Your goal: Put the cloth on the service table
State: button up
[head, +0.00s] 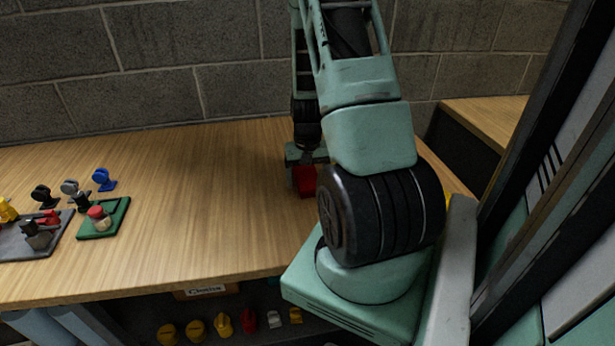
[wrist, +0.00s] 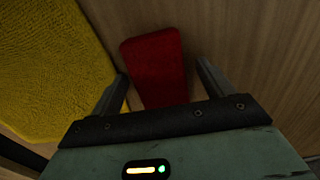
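A yellow textured cloth (wrist: 45,65) lies flat on the wood at the left of the wrist view. In the head view only a small yellow patch (head: 447,201) shows beside my arm, which hides the rest. My gripper (wrist: 162,70) is open and points down over the wooden table (head: 200,225). A red block (wrist: 155,65) lies in front of and between its fingers, with a gap on the right. The block also shows in the head view (head: 306,181) beside my gripper (head: 303,178). Which surface is the service table I cannot tell.
A second wooden surface (head: 490,117) stands at the back right. A green pad (head: 118,222) and a grey pad (head: 40,240) with small parts are at the left. Several coloured parts sit on a shelf below. The table's middle is clear.

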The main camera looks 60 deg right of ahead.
aim_at(307, 179)
notch_tip(307, 179, up, 12)
jog(key=shift+r+p, duration=0.15)
jog(key=shift+p, duration=0.15)
jog(key=w+a+r+n, duration=0.1)
jog(key=w+a+n, duration=0.2)
jog(key=a, duration=0.6)
jog(key=w+a+r+n+y, duration=0.1)
jog(key=w+a+r+n, duration=0.15)
jog(key=a, duration=0.65)
jog(key=w+a+r+n, duration=0.1)
jog(key=w+a+n, duration=0.15)
jog(key=a, duration=0.65)
jog(key=s+a+r+n, duration=0.1)
jog(key=s+a+n, duration=0.4)
jog(key=a, duration=0.5)
jog(key=s+a+r+n, duration=0.1)
jog(key=s+a+n, duration=0.3)
jog(key=s+a, duration=0.6)
jog(key=shift+n, duration=0.4)
jog(key=shift+r+p, duration=0.75)
jog(key=shift+r, duration=0.05)
